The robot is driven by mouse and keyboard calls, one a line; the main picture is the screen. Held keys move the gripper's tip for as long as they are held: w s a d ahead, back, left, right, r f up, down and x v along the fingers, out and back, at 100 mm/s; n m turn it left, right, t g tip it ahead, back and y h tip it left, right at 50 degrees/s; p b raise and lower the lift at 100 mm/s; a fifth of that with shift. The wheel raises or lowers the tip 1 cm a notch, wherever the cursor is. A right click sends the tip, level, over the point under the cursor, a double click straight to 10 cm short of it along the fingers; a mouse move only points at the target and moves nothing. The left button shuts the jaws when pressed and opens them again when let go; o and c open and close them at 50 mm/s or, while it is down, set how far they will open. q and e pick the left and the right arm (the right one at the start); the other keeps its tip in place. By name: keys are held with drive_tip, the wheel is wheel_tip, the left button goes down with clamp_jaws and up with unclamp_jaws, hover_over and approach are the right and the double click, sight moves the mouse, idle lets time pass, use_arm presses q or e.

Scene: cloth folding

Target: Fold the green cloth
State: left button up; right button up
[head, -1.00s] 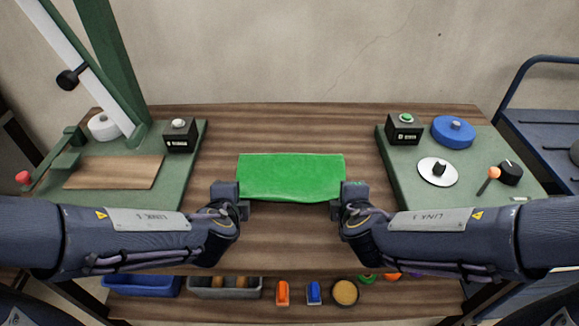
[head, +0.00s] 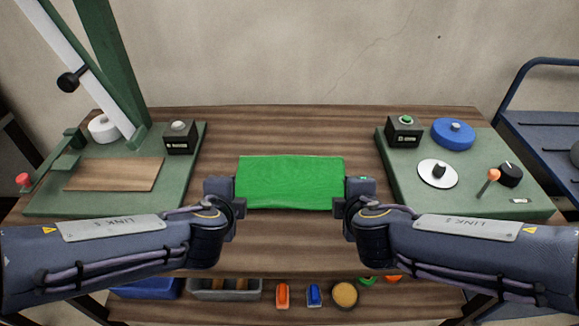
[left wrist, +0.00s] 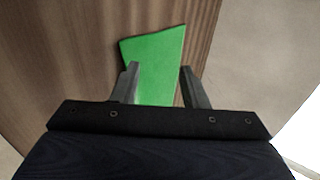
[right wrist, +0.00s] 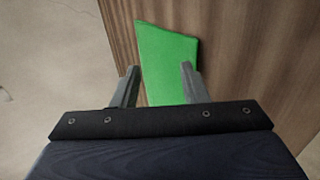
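The green cloth (head: 290,182) lies on the wooden table as a wide, flat rectangle, its near edge roughly straight. My left gripper (head: 237,192) is at its left edge and my right gripper (head: 347,192) at its right edge, both towards the near half. In the left wrist view the fingers (left wrist: 159,68) stand apart, with the cloth (left wrist: 153,50) seen in the gap and beyond. In the right wrist view the fingers (right wrist: 159,66) are also apart, with the cloth (right wrist: 165,55) in the gap. Whether the fingers touch the cloth cannot be told.
A green board with a black button box (head: 180,138) stands left. Another green board on the right holds a button box (head: 404,130), a blue disc (head: 453,133) and knobs. The table (head: 290,125) behind the cloth is clear. Bins and small items lie on a lower shelf.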

use_arm(q)
drive_tip(key=s+r, duration=0.4)
drive_tip(key=r, duration=0.1)
use_arm(e)
drive_tip(key=s+r, duration=0.4)
drive_tip(key=r, duration=0.1)
